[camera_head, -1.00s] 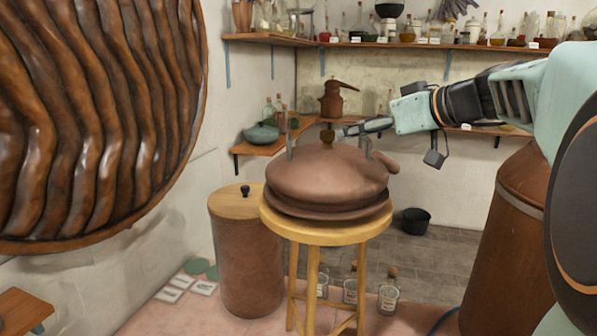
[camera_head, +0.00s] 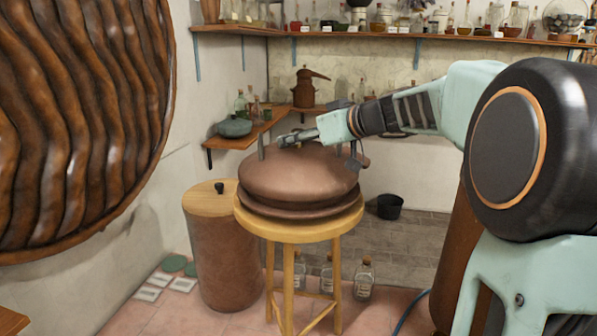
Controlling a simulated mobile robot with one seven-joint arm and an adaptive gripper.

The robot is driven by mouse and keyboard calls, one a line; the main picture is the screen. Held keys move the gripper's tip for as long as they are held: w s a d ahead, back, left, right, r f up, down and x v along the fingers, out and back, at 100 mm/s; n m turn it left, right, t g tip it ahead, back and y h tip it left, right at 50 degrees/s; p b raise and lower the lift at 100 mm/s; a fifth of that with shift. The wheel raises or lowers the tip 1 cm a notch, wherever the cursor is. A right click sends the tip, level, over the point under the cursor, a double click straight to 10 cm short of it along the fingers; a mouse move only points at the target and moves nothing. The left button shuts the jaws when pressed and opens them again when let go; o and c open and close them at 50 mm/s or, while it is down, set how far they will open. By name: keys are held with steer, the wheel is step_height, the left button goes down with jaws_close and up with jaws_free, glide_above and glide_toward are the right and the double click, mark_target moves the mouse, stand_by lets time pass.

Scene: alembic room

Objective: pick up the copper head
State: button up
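The copper head (camera_head: 298,178) is a wide, reddish-brown dome with a stub at its right side. It sits on the round top of a wooden stool (camera_head: 300,228). Grey upright pieces show at its left and right edges. My gripper (camera_head: 284,140) reaches in from the right and lies just over the top of the head. The knob seen there earlier is hidden behind the gripper now. I cannot tell whether the fingers touch it or are closed around it.
A copper drum (camera_head: 226,250) with a wooden lid stands left of the stool. A corner shelf (camera_head: 250,133) behind holds a small copper still (camera_head: 306,92) and a bowl (camera_head: 235,128). Glass bottles (camera_head: 363,280) and a black bucket (camera_head: 390,206) are on the floor. A large ribbed brown disc (camera_head: 75,110) fills the left.

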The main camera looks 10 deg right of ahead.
jaws_close()
stand_by(0.3)
steer(key=shift+w+r, duration=0.1)
steer(key=shift+r, duration=0.7)
step_height(320, 180, up, 17)
steer(key=p, duration=0.1)
steer(key=shift+f, duration=0.1)
steer(key=c, duration=0.7)
jaws_free()
jaws_close()
